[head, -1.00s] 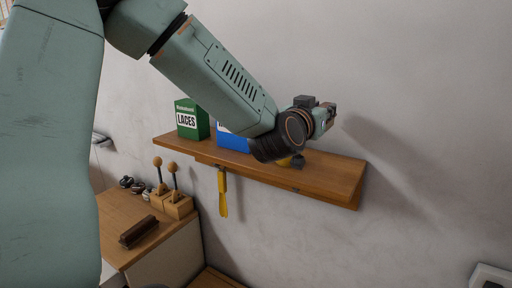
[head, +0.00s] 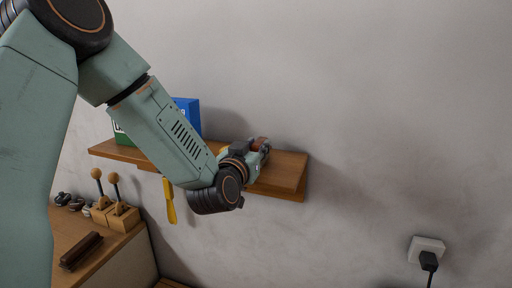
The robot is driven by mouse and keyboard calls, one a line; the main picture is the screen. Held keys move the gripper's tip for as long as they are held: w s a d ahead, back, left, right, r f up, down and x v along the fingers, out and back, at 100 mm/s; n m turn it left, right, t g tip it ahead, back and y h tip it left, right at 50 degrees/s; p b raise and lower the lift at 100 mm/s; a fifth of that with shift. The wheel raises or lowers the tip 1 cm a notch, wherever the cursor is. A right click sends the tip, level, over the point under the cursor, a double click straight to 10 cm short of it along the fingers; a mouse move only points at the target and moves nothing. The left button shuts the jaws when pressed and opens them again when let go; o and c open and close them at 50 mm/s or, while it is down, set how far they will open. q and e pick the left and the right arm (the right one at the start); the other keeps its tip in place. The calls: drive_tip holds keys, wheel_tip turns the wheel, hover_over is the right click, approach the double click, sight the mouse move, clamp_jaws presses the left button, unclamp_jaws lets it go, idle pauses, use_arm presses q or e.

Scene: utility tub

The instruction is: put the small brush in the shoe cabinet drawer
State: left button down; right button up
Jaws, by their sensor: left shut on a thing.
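My left gripper (head: 261,149) is at the right part of the wall shelf, seen mostly from behind. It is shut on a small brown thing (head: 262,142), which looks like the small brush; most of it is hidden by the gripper. The wooden-topped cabinet (head: 118,245) stands at the lower left. No drawer front shows clearly; a wooden edge (head: 172,284) shows low beside the cabinet, and I cannot tell whether it is part of a drawer. My right gripper is not in view.
The wall shelf (head: 290,172) holds a blue box (head: 187,117) and a green box (head: 121,136), partly behind my arm. A yellow shoehorn (head: 170,205) hangs below. A dark brown brush (head: 82,250) and shoe trees (head: 115,207) are on the cabinet. A plugged socket (head: 427,250) is at right.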

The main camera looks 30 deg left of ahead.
use_arm(q)
drive_tip(key=shift+f, duration=0.15)
drive_tip(key=c, duration=1.5)
unclamp_jaws()
drive_tip(key=shift+d, duration=0.2)
drive_tip(key=o, duration=0.3)
drive_tip(key=shift+w+d, duration=0.15)
drive_tip(key=shift+w, duration=0.1)
drive_tip(key=shift+o, duration=0.7)
drive_tip(key=shift+s+a, duration=0.25)
drive_tip(key=shift+a, duration=0.05)
drive_tip(key=shift+s+d, duration=0.1)
drive_tip(key=shift+d, duration=0.1)
drive_tip(key=p+v, duration=0.7)
drive_tip(key=v, duration=0.4)
drive_tip(key=shift+s, duration=0.15)
